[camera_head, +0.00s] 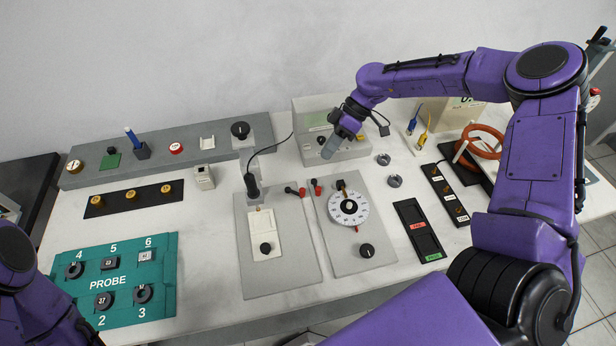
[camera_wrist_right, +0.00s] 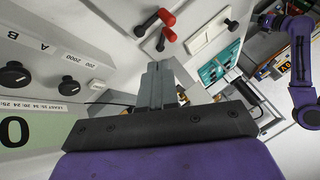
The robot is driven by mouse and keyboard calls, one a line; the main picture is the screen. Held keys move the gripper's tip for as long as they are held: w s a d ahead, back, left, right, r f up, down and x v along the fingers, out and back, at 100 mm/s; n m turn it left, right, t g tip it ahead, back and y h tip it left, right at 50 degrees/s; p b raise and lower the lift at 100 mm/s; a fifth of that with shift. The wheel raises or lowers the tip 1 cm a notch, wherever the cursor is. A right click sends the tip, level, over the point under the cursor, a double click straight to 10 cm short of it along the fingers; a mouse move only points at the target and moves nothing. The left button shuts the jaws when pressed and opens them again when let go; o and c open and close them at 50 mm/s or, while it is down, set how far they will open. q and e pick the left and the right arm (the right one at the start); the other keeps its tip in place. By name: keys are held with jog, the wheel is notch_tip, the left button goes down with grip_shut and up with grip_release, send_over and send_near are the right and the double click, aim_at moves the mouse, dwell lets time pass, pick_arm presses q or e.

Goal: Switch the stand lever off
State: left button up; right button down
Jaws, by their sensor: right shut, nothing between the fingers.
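No part is clearly marked as the stand lever. Two small red-and-black handles, the left one (camera_head: 302,192) and the right one (camera_head: 317,187), sit at the back edges of two grey panels. They also show in the right wrist view as a red-ended handle (camera_wrist_right: 160,18) and another (camera_wrist_right: 167,36), ahead of the fingertips. My right gripper (camera_head: 329,150) is shut and empty, above the table in front of the meter box. Its closed fingers also show in the right wrist view (camera_wrist_right: 157,78). My left arm shows at the lower left; its gripper is out of frame.
The grey meter box (camera_head: 352,153) with dark knobs stands close behind my right gripper. The left grey panel (camera_head: 285,270) carries a white plate with a black knob; the right panel (camera_head: 375,230) carries a white dial. A teal PROBE board (camera_head: 165,250) lies at the left.

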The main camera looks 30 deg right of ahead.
pick_arm(q)
jog(key=shift+r, duration=0.1)
pick_arm(e)
jog(key=shift+a, duration=0.1)
pick_arm(q)
jog(key=shift+r+p, duration=0.95)
jog(key=shift+p, duration=0.05)
pick_arm(e)
jog(key=x, duration=0.9)
jog(key=shift+a+f, duration=0.25)
jog(key=shift+f, duration=0.05)
